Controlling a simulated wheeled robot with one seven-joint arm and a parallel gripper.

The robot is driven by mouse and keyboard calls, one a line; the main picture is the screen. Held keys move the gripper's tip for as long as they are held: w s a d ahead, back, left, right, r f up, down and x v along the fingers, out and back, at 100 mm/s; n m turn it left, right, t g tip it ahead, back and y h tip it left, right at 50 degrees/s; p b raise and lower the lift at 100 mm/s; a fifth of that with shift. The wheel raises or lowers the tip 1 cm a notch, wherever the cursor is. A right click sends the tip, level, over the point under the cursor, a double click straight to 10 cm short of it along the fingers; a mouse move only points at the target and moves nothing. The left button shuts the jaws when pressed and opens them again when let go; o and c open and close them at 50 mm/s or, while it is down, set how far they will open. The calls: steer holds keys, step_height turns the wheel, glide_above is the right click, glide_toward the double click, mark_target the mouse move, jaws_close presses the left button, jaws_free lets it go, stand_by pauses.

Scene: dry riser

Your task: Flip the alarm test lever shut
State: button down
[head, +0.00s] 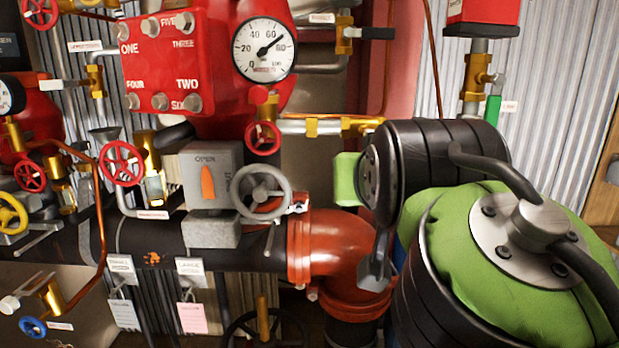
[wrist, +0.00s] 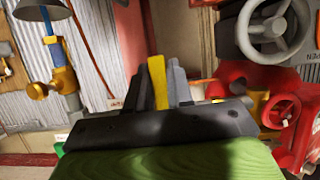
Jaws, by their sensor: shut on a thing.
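In the wrist view my gripper (wrist: 160,85) has its two grey fingers close together. A yellow lever handle (wrist: 157,82) stands between them, and the jaws are shut on it. It appears to be the alarm test lever; no readable label confirms this. The handle's base is hidden behind the dark palm.
A grey handwheel (head: 263,192) and a red handwheel (head: 262,138) stand left of my arm. A red elbow pipe (head: 335,250) is close beside it. A brass-fitted pipe (head: 345,125) runs above. A green-handled valve (head: 493,111) is at the back right.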

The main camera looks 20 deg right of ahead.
stand_by(0.3)
steer(key=c, duration=1.1)
jaws_free()
steer(key=p+v, duration=0.4)
steer(key=v, duration=1.2)
steer(key=shift+a, duration=0.15)
steer(key=f+n+g+y+b, duration=0.1)
steer(key=f+g, duration=0.1)
steer(key=f, duration=1)
steer(key=s+f+n+g+y+b, duration=0.1)
steer(key=f+g+b, duration=0.1)
steer(key=f, duration=0.9)
steer(key=f+n+g+y+b, duration=0.1)
steer(key=f+g+y, duration=0.1)
steer(key=f, duration=1)
steer(key=shift+s+a+f+n+g+b, duration=0.15)
steer(key=shift+s+f+n+g+b, duration=0.15)
steer(key=shift+g, duration=0.3)
